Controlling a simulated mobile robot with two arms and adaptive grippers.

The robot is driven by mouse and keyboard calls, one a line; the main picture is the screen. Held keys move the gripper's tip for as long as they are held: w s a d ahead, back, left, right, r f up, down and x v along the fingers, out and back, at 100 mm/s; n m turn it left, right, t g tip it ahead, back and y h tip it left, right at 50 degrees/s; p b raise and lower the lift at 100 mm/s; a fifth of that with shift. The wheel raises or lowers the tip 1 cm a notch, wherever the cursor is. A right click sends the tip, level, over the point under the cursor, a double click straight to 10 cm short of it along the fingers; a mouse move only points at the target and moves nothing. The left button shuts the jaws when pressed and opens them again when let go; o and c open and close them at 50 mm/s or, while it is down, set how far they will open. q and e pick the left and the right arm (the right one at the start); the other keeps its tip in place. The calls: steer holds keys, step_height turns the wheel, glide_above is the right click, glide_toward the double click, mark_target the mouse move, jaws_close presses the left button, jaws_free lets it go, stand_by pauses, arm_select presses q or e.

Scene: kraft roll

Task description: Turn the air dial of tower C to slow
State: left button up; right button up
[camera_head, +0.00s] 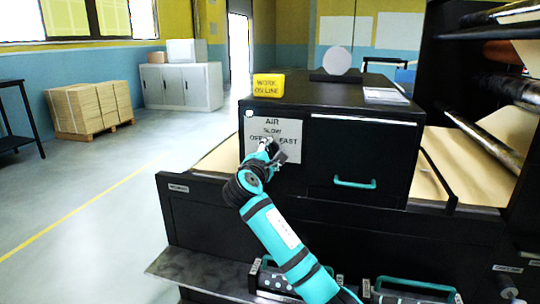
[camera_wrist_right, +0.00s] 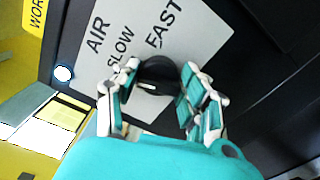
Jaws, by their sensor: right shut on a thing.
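The air dial (camera_wrist_right: 156,72) is a black round knob on a pale plate (camera_wrist_right: 190,20) marked AIR, SLOW and FAST. A short white mark shows on the knob; I cannot tell which word it points to. My right gripper (camera_wrist_right: 160,98) has its fingers on both sides of the knob and is shut on it. In the head view, the right gripper (camera_head: 273,152) reaches the lower part of the plate (camera_head: 286,128) on the black cabinet and hides the dial. OFF is partly visible there beside FAST. My left gripper is not in view.
A yellow WORK ON LINE sign (camera_head: 268,85) and a white disc (camera_head: 337,61) stand on the cabinet. A drawer with a teal handle (camera_head: 354,183) is right of the plate. Metal rollers (camera_head: 488,138) are at the right.

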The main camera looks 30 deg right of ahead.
steer(key=shift+f+m+b, duration=0.2)
steer(key=shift+m+b, duration=0.3)
steer(key=shift+m, duration=1.1)
steer(key=o, duration=1.2)
steer(key=shift+r, duration=0.1)
steer(key=shift+a, duration=0.1)
steer(key=v, duration=1.2)
steer(key=shift+w, duration=0.1)
